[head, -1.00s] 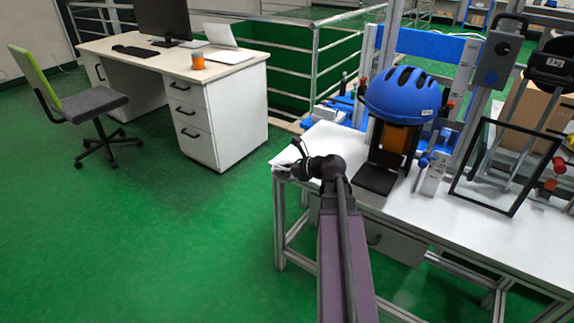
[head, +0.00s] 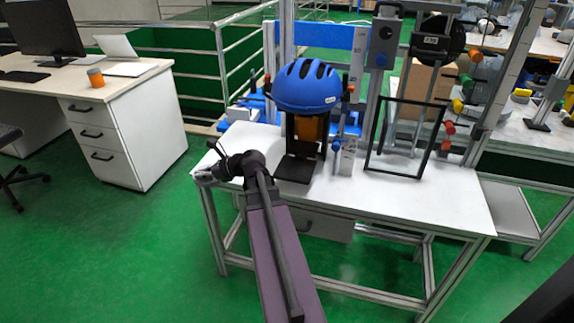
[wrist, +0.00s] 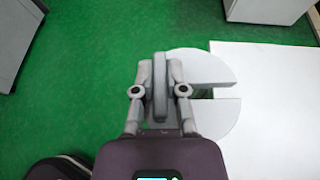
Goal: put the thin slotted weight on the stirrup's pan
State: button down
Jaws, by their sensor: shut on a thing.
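My gripper (wrist: 160,70) points down at the left end of the white table and is shut on a narrow grey upright bar (wrist: 160,95). A pale grey slotted disc (wrist: 215,68) shows right behind the fingers, its slot opening right; the bar appears to belong to this weight. The disc overlaps the table's left edge in the wrist view; I cannot tell whether it touches the table. In the head view my gripper (head: 204,176) is at the table's left corner, and the weight is too small to make out. I cannot surely pick out the stirrup's pan.
A blue helmet (head: 306,87) sits above a dark plate (head: 296,169) on the white table (head: 350,193). A black rectangular frame (head: 397,176) stands right of it, with a grey device (head: 383,42) behind. The table's front is mostly clear. A desk (head: 150,135) stands left.

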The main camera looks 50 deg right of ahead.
notch_tip(320, 180, up, 24)
jog(key=p, duration=2.3)
jog(key=shift+a+f, duration=0.1)
jog(key=shift+a, duration=0.05)
